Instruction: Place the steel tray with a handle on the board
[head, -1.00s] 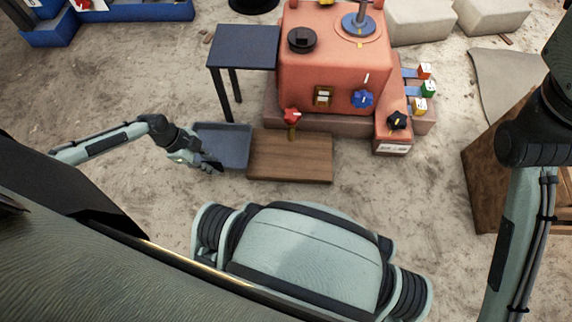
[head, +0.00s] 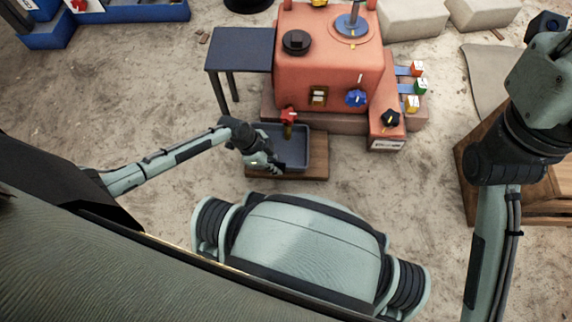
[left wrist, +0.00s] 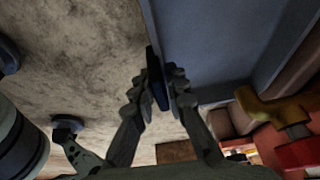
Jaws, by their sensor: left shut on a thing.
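The steel tray (head: 294,154) is a blue-grey, shallow open box over the brown wooden board (head: 319,157). Board shows along its right and front sides; I cannot tell whether the tray touches the board or hangs just above it. My left gripper (head: 270,167) is at the tray's front left, shut on its handle. In the left wrist view, the fingers (left wrist: 160,82) close on the dark handle (left wrist: 156,80) at the edge of the tray (left wrist: 215,45). My right arm shows at the right, but its gripper is out of view.
The orange-red crusher (head: 330,65) stands right behind the board. Its red and yellow spout (head: 288,118) reaches over the tray's back edge. A dark blue table (head: 240,50) stands at the back left. A wooden crate (head: 470,190) is at the right.

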